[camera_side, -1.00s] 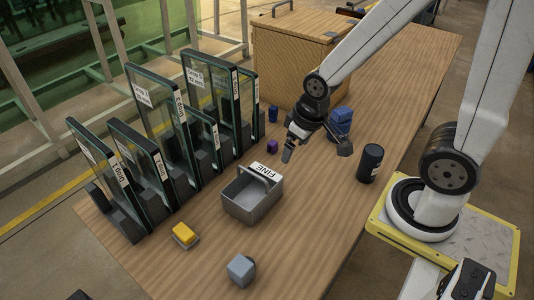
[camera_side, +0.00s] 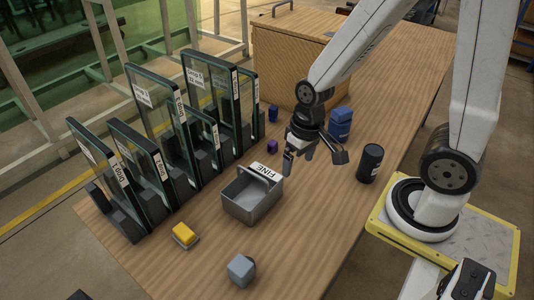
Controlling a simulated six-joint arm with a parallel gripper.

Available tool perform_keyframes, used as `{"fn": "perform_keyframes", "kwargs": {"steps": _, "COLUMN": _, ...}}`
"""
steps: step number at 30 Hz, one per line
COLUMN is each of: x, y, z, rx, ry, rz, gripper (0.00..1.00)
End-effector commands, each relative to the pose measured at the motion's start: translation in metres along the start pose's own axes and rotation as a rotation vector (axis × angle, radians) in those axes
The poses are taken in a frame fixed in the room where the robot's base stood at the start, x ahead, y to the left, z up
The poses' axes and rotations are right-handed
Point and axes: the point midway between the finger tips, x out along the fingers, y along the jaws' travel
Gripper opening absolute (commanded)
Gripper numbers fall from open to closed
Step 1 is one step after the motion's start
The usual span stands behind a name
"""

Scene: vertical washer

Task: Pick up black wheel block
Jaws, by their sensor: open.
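My gripper (camera_side: 314,160) hangs over the table with its fingers spread and nothing visibly held. It is to the right of the grey metal bin labelled FINE and behind its right corner. I cannot make out for certain which object is the black wheel block. A black cylinder with a pale label (camera_side: 370,164) stands upright to the right of my gripper, apart from it. A grey block (camera_side: 240,270) with a dark part at its right side sits near the front of the table.
The FINE bin (camera_side: 250,208) stands mid-table. A yellow block (camera_side: 184,234) lies in front. A blue container (camera_side: 340,122), small purple block (camera_side: 272,146) and wooden box (camera_side: 295,60) are behind. The front-right tabletop is clear.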

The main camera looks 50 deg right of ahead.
Motion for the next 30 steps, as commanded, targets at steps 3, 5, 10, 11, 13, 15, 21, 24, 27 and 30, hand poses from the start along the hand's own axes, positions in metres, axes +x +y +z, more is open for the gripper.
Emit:
{"fn": "perform_keyframes", "kwargs": {"steps": 3, "x": 0.018, "y": -0.008, "z": 0.013, "rx": 0.102, "ry": -0.124, "rz": -0.045, "gripper": 1.0}}
{"fn": "perform_keyframes", "kwargs": {"steps": 5, "x": 0.026, "y": -0.014, "z": 0.02, "rx": 0.158, "ry": -0.187, "rz": -0.073, "gripper": 1.0}}
{"fn": "perform_keyframes", "kwargs": {"steps": 10, "x": 0.047, "y": -0.033, "z": 0.038, "rx": 0.323, "ry": -0.363, "rz": -0.157, "gripper": 1.0}}
{"fn": "perform_keyframes", "kwargs": {"steps": 11, "x": 0.05, "y": -0.037, "z": 0.041, "rx": 0.353, "ry": -0.394, "rz": -0.172, "gripper": 1.0}}
{"fn": "perform_keyframes", "kwargs": {"steps": 13, "x": 0.057, "y": -0.046, "z": 0.046, "rx": 0.422, "ry": -0.461, "rz": -0.209, "gripper": 1.0}}
{"fn": "perform_keyframes", "kwargs": {"steps": 15, "x": 0.064, "y": -0.055, "z": 0.051, "rx": 0.493, "ry": -0.526, "rz": -0.248, "gripper": 1.0}}
{"fn": "perform_keyframes", "kwargs": {"steps": 21, "x": 0.083, "y": -0.082, "z": 0.057, "rx": 0.698, "ry": -0.691, "rz": -0.365, "gripper": 1.0}}
{"fn": "perform_keyframes", "kwargs": {"steps": 24, "x": 0.093, "y": -0.095, "z": 0.058, "rx": 0.803, "ry": -0.762, "rz": -0.428, "gripper": 1.0}}
{"fn": "perform_keyframes", "kwargs": {"steps": 27, "x": 0.103, "y": -0.106, "z": 0.056, "rx": 0.911, "ry": -0.824, "rz": -0.492, "gripper": 1.0}}
{"fn": "perform_keyframes", "kwargs": {"steps": 30, "x": 0.115, "y": -0.116, "z": 0.052, "rx": 1.02, "ry": -0.873, "rz": -0.56, "gripper": 1.0}}
